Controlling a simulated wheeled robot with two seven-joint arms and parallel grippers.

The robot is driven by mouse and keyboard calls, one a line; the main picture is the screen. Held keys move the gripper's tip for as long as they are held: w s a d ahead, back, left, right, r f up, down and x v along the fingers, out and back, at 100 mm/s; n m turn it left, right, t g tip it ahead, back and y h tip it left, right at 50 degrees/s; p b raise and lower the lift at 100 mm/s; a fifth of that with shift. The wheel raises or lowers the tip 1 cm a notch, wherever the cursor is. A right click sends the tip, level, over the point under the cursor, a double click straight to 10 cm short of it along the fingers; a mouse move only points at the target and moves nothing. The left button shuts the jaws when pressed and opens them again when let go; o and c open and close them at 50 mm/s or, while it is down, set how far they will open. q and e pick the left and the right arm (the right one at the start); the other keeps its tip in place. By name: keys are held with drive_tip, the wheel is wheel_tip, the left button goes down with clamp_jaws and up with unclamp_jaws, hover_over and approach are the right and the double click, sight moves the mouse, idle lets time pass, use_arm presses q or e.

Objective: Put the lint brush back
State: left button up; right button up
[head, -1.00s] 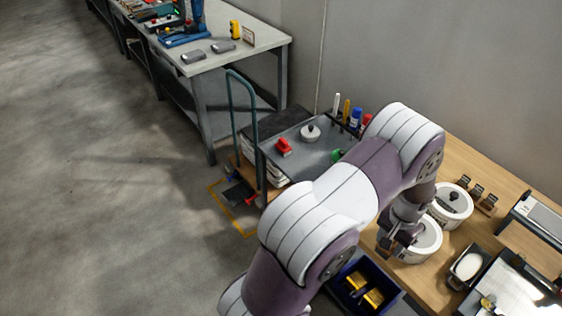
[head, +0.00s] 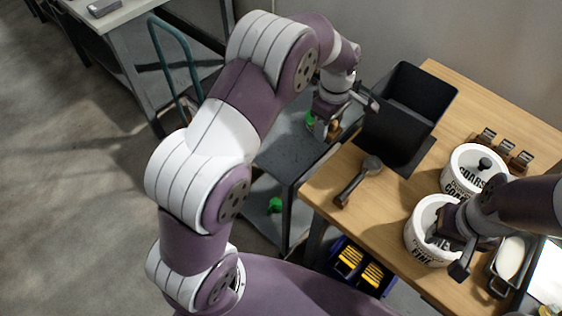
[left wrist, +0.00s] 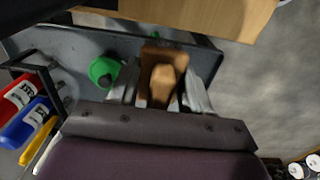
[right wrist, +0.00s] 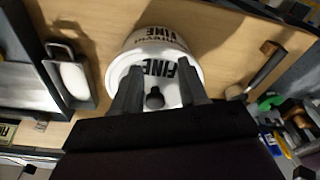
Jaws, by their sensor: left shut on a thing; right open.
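The lint brush appears to be the brown wooden thing with a tan grip (left wrist: 163,84) in the left wrist view. My left gripper (left wrist: 160,92) is shut on it. In the head view that gripper (head: 336,118) is above the grey cart top, beside a green thing (head: 310,120), and the brush (head: 333,129) shows only partly below the fingers. Whether it touches the cart top cannot be told. My right gripper (right wrist: 160,95) is open over the white FINE pot (right wrist: 135,60), with a dark knob (right wrist: 155,98) between its fingers; in the head view it is at the right (head: 455,238).
A black bin (head: 425,92) stands on the wooden table (head: 320,190) near the cart (head: 280,160). A wooden-handled tool (head: 358,180) lies before the bin. The COARSE pot (head: 470,165) stands behind the FINE pot. A blue crate (head: 350,268) with yellow things is below the table edge.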

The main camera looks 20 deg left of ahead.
use_arm(q)
drive_tip(key=s+a+f, duration=0.1)
drive_tip(key=a+f, duration=0.1)
drive_tip(key=a, duration=0.1)
drive_tip(key=a+f, duration=0.2)
drive_tip(key=a, duration=0.2)
drive_tip(key=s+a+f, duration=0.1)
drive_tip(key=a+f, duration=0.1)
drive_tip(key=a, duration=0.1)
drive_tip(key=shift+s+a+f+p, duration=0.35)
drive_tip(key=shift+a+p, duration=0.05)
drive_tip(key=shift+f, duration=2.05)
drive_tip(key=shift+f, duration=0.15)
drive_tip(key=o, duration=0.9)
drive_tip(key=shift+o, duration=0.2)
wheel_tip(320, 180, up, 12)
drive_tip(key=s+d+r+m, duration=0.1)
drive_tip(key=s+d+m, duration=0.1)
drive_tip(key=s+m, duration=0.5)
drive_tip(key=s+d+r+m+t, duration=0.1)
drive_tip(key=s+d+r+m, duration=0.1)
drive_tip(key=s+m, duration=0.5)
drive_tip(key=s, duration=0.3)
drive_tip(key=shift+r, duration=0.3)
drive_tip(key=shift+d, duration=0.15)
